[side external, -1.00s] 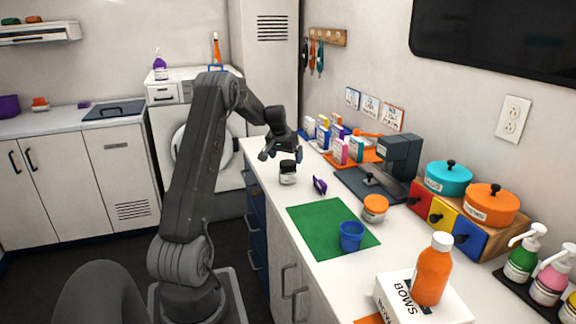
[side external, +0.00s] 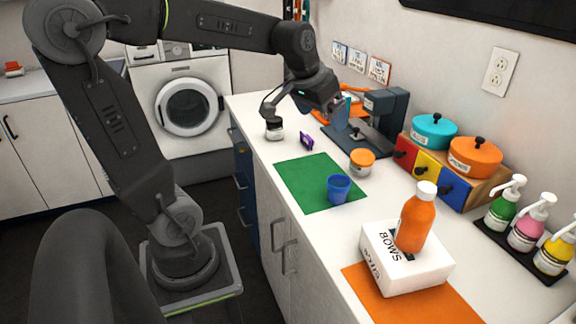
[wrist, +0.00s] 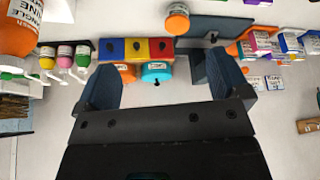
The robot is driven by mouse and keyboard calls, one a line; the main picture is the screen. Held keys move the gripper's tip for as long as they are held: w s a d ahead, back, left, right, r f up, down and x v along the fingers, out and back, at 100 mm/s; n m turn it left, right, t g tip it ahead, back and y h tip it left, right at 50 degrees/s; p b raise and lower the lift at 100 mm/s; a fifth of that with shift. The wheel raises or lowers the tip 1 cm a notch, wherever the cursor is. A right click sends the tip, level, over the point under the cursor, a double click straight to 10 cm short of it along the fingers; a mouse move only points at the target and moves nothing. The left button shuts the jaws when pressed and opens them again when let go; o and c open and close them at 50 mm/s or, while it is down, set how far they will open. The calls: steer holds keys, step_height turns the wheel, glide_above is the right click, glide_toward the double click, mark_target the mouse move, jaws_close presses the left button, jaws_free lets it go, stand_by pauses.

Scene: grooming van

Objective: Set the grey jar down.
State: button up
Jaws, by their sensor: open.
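The grey jar (side external: 274,128), with a dark lid and a pale label, stands upright on the white counter (side external: 345,232), near its left edge. My gripper (side external: 322,108) is above the counter, up and to the right of the jar in the side view, and apart from it. In the wrist view my gripper (wrist: 160,78) has its two blue fingers spread wide with nothing held between them. The grey jar does not show in the wrist view.
A purple item (side external: 306,141) stands beside the jar. A green mat (side external: 300,180), blue cup (side external: 339,189) and orange-lidded jar (side external: 361,162) are nearer. A dark machine (side external: 385,112) stands behind. A box (side external: 385,262) bears an orange bottle (side external: 415,220).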

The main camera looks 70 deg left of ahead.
steer(key=s+d+f+m+h, duration=0.1)
steer(key=s+d+f+m, duration=0.2)
steer(key=s+d, duration=0.9)
steer(key=shift+s+d+t+h, duration=0.25)
steer(key=shift+d+t+h, duration=0.05)
stand_by(0.4)
